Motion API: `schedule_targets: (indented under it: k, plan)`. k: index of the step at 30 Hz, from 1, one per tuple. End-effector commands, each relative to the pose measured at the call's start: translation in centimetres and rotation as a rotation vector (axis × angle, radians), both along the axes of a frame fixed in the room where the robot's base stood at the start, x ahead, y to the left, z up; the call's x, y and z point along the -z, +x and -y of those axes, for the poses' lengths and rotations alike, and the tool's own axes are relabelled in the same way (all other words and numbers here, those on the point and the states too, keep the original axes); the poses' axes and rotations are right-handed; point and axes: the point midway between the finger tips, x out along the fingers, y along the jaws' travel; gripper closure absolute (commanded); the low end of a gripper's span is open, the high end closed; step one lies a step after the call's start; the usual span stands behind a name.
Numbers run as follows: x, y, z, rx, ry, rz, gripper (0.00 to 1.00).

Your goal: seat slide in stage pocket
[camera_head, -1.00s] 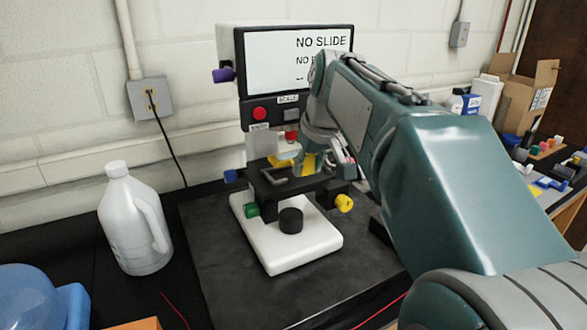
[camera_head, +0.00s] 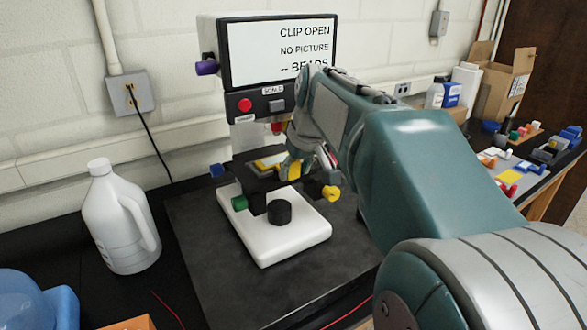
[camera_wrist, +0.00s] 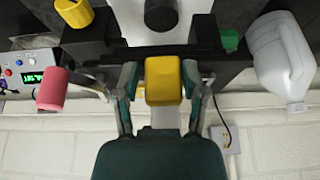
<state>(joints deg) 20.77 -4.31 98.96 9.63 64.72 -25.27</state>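The microscope stage (camera_head: 257,185) is black and stands over a white base (camera_head: 290,240). A yellow piece (camera_head: 266,163) shows at the stage pocket, and a yellow block (camera_wrist: 163,80) shows in the wrist view. My gripper (camera_head: 292,168) is at the stage's right rear. In the wrist view my gripper's fingers (camera_wrist: 160,85) stand on both sides of the yellow block, very close to it; I cannot tell whether both touch it. The slide's glass and its seating are hidden. The screen (camera_head: 279,50) reads "CLIP OPEN", "NO PICTURE" and "-- BEADS".
Green (camera_head: 239,203) and yellow (camera_head: 331,193) knobs stick out beside the stage. A black knob (camera_head: 280,212) stands on the base. A white jug (camera_head: 122,220) stands at left. Colored parts and a cardboard box (camera_head: 503,88) are at right. The dark mat in front is clear.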

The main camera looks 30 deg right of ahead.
Motion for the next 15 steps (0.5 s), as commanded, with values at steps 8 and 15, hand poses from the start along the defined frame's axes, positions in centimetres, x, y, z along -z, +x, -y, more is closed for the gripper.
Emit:
schedule_targets:
  k: [8,15]
  plan:
    - [-0.05,-0.01,-0.20,0.000,-0.002,0.000,0.21]
    - [-0.81,-0.25,-0.17,0.000,-0.003,0.001,0.21]
